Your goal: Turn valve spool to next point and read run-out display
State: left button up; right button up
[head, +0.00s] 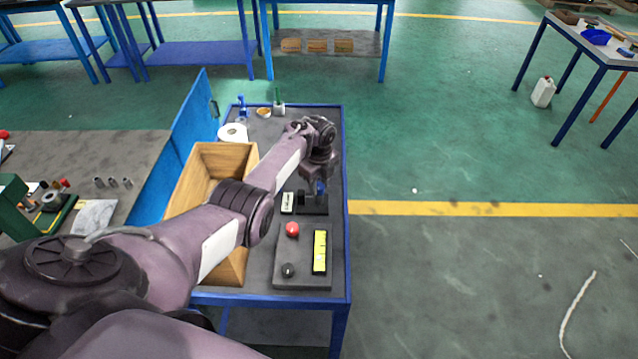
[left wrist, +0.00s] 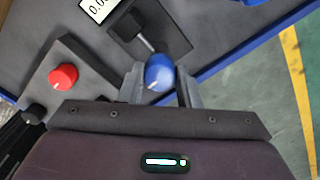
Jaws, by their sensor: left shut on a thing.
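My left gripper (head: 317,188) is over the far part of the bench in the head view. In the left wrist view its two fingers are shut on a round blue knob (left wrist: 160,70) with a pale mark on it. A thin metal shaft (left wrist: 146,44) leads from the knob to a dark block (left wrist: 125,24). The run-out display (left wrist: 97,8) is white with dark digits beginning "0.0"; the rest is cut off. In the head view the display (head: 288,203) is too small to read. I cannot make out the valve spool separately. My right gripper is not in view.
A white roll (head: 233,132) stands behind. Floor right of the bench is open.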

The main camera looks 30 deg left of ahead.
pick_arm(q)
jog(key=shift+n, duration=0.6)
jog(key=n+p, duration=0.1)
jog(key=n, duration=0.4)
jog(key=shift+r, duration=0.1)
jog(key=n, duration=0.5)
jog(key=shift+p, duration=0.4)
jog(key=n, duration=0.6)
jog(key=shift+n+p, duration=0.3)
jog(key=n, duration=0.5)
jog(key=shift+n, duration=0.4)
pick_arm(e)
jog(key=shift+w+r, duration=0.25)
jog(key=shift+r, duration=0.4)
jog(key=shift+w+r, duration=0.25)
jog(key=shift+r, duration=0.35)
pick_arm(q)
jog(key=shift+n, duration=0.3)
jog(key=o, duration=1)
